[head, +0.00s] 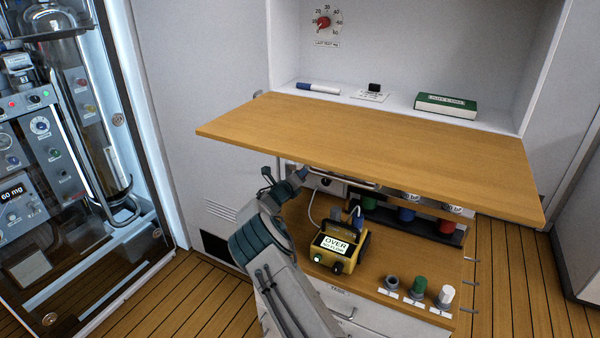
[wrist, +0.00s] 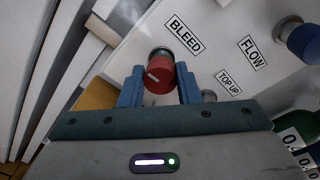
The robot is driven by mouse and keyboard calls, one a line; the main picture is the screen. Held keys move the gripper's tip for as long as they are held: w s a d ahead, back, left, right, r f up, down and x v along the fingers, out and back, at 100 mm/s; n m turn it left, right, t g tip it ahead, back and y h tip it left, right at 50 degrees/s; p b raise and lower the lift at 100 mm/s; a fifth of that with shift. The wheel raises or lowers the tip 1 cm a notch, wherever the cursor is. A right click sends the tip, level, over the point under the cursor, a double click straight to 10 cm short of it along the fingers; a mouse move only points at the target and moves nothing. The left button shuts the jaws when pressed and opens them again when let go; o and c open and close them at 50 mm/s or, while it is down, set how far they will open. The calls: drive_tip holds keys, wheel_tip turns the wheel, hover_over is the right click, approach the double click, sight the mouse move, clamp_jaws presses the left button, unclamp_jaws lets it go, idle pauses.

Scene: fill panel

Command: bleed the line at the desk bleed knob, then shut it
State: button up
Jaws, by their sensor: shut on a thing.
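The red bleed knob (wrist: 160,76) is in the wrist view, on a light panel beside the label BLEED (wrist: 184,33). A pale mark shows on its face. My gripper (wrist: 160,72) is shut on this knob, with one blue finger on each side. In the head view my gripper (head: 292,185) reaches under the front of the raised wooden board (head: 370,135), and the knob is hidden there. A yellow meter (head: 340,245) on the lower desk shows OVER on its screen; its second line is too small to read surely.
Grey, green (head: 419,285) and white caps stand at the desk's front right. Blue, green and red containers stand behind. A glass-fronted cabinet (head: 75,150) is at left.

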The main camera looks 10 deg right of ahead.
drive_tip(key=n+p, duration=0.1)
drive_tip(key=n, duration=0.3)
drive_tip(key=shift+n+h, duration=0.4)
drive_tip(key=shift+n, duration=1.3)
drive_tip(key=shift+w+a, duration=0.1)
drive_tip(key=o, duration=1)
drive_tip(key=b+v, duration=0.1)
drive_tip(key=v, duration=1.3)
drive_tip(key=shift+r, duration=0.2)
drive_tip(key=shift+w, duration=0.1)
